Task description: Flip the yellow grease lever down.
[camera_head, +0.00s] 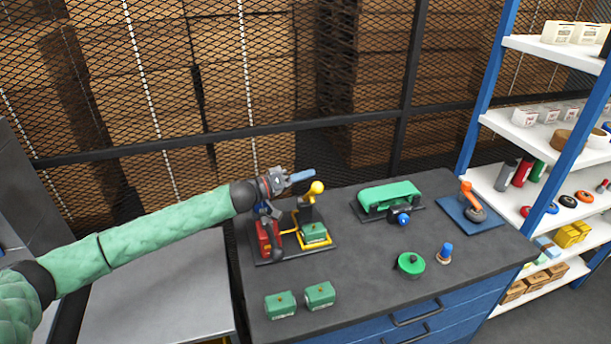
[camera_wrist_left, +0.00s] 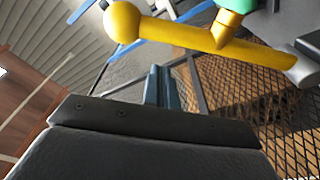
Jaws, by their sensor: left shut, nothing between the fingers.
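The yellow grease lever (camera_head: 316,188) has a round ball end and stands up from a small machine (camera_head: 290,240) on the dark bench. In the left wrist view the lever's yellow rod and ball (camera_wrist_left: 165,30) cross the top of the picture. My left gripper (camera_head: 301,175) is shut and empty, with its blue fingers just left of and slightly above the ball in the head view. The fingers (camera_wrist_left: 162,88) show below the rod in the wrist view. I cannot tell whether they touch the lever. My arm hides part of the machine's left side. My right gripper is not in view.
Two green blocks (camera_head: 300,299) lie at the bench front. A green belt unit (camera_head: 388,198), a green round part (camera_head: 410,264), a blue-topped knob (camera_head: 445,252) and an orange-armed device (camera_head: 472,205) stand to the right. A mesh fence (camera_head: 270,80) rises behind the bench.

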